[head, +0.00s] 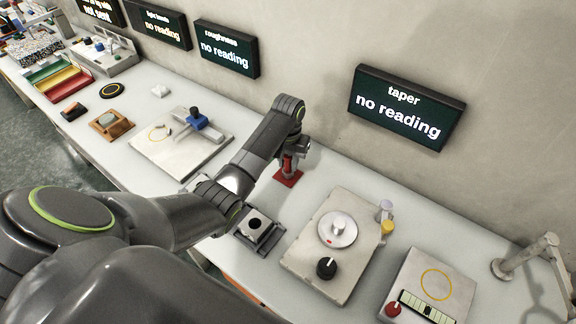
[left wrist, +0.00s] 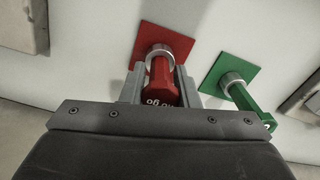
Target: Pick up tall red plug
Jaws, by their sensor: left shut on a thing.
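The tall red plug (head: 288,164) stands upright over a red square base (head: 289,179) on the bench, under my left gripper (head: 292,158). In the left wrist view the red plug (left wrist: 161,82) has white lettering, partly cut off, and a grey metal end at the red square (left wrist: 150,38). My left gripper (left wrist: 160,90) is shut on its red handle, with a finger on each side. A green plug (left wrist: 239,92) with a metal end is on a green square (left wrist: 215,72) to the right. My right gripper is not in view.
A plate with a round disc and black knob (head: 326,268) is right of the red base. A small block with a dark hole (head: 257,226) is in front. A taper screen reading "no reading" (head: 407,106) hangs on the wall. A white plate with a blue clamp (head: 198,121) is to the left.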

